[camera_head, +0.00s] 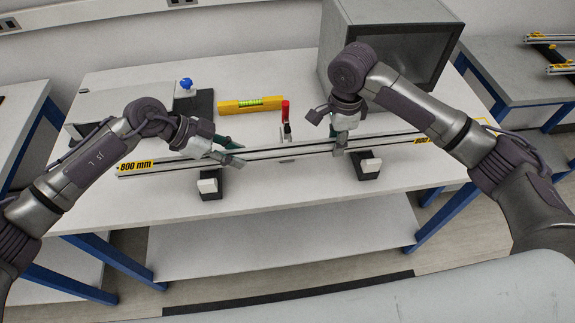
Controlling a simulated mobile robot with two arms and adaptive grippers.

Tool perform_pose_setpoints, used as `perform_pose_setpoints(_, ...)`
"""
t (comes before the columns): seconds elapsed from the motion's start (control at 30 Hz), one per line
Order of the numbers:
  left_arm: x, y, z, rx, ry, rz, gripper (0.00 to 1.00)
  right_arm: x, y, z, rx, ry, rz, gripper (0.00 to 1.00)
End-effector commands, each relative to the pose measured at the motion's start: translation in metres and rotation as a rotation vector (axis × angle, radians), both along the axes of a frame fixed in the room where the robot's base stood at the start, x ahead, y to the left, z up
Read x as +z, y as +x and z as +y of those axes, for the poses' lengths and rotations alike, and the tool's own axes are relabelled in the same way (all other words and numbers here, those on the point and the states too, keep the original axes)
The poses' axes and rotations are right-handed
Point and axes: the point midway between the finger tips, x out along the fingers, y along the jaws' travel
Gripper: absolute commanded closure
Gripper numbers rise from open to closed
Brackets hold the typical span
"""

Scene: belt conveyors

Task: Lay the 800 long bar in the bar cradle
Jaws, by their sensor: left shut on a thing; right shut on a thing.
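The 800 long bar (270,155) is a slim silvery profile with yellow "800 mm" labels near both ends. It spans the table from left to right. My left gripper (234,152) is shut on the bar left of its middle. My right gripper (339,144) is shut on it right of the middle. The bar cradle appears as two black supports with white blocks, one at left (209,187) and one at right (368,167). The bar runs just behind the white blocks in the picture; I cannot tell whether it touches the supports.
A yellow spirit level (250,104) and a red-handled clamp (286,118) lie behind the bar. A dark-screened box (392,50) stands at the back right. A blue-knobbed fixture (187,88) is at the back left. The white table's (290,205) front strip is clear.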

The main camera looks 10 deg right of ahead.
Motion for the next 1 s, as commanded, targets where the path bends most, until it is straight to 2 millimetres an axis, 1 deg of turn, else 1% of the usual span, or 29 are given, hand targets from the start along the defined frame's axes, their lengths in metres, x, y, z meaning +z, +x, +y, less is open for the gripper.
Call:
perform_pose_setpoints(0.23, 0.001, 0.001, 0.000, 0.001, -0.001, -0.002, 1.00, 0.001, 0.001, -0.001, -0.001, -0.001, -0.001, 1.00)
perform_pose_setpoints(0.47, -0.004, 0.001, 0.000, 0.001, -0.001, -0.002, 1.00, -0.004, 0.000, -0.001, -0.001, -0.001, -0.001, 1.00)
perform_pose_setpoints(1.0, -0.036, 0.001, 0.000, 0.001, -0.001, -0.002, 1.00, -0.036, 0.000, -0.001, -0.001, -0.001, -0.001, 1.00)
